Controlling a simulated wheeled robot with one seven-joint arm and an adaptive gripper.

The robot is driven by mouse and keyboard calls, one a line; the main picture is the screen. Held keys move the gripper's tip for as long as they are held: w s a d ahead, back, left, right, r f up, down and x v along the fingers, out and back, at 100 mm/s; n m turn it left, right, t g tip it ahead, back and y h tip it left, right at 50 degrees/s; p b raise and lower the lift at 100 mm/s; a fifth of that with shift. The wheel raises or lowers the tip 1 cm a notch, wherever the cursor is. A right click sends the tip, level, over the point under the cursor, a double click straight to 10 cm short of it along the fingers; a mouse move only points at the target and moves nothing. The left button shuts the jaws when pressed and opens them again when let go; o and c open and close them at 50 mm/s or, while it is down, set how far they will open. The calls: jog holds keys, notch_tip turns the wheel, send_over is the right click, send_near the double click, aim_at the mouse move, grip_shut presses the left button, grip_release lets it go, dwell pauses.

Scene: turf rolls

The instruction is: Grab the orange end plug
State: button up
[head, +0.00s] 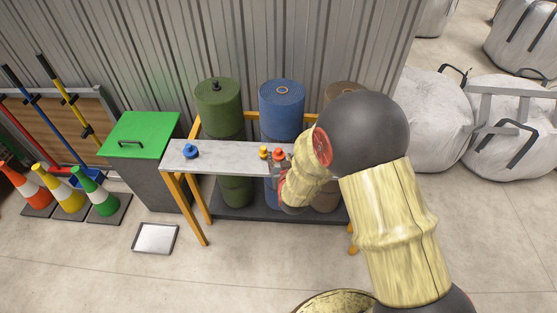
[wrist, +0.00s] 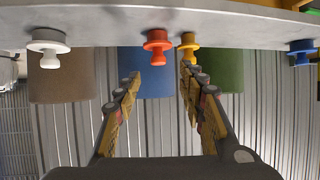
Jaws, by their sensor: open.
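The orange end plug (head: 278,153) stands on the grey bench top (head: 225,158), right beside a yellow plug (head: 264,151). In the wrist view, where the scene appears upside down, the orange plug (wrist: 157,46) shows a wide disc and a narrower knob. My gripper (wrist: 162,78) is open and empty, its two fingers spread on either side of the picture line to the orange plug. The plug appears just beyond the fingertips, apart from them. The yellow plug (wrist: 189,44) lines up close to one fingertip. In the head view my arm hides most of the gripper.
A blue plug (head: 190,151) stands farther left on the bench. A white plug (wrist: 48,42) shows in the wrist view, hidden by my arm in the head view. Green (head: 219,100) and blue (head: 282,102) rolls stand behind the bench. A green-lidded bin (head: 140,136) is at left.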

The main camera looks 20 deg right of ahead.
aim_at(279, 151)
jog(key=b+x, duration=0.2)
jog(key=x, duration=0.5)
jog(key=shift+w+d+f, duration=0.15)
jog(key=shift+w+f, duration=0.05)
jog(key=shift+f, duration=0.05)
jog(key=shift+r, duration=0.1)
jog(key=c, duration=0.3)
grip_shut()
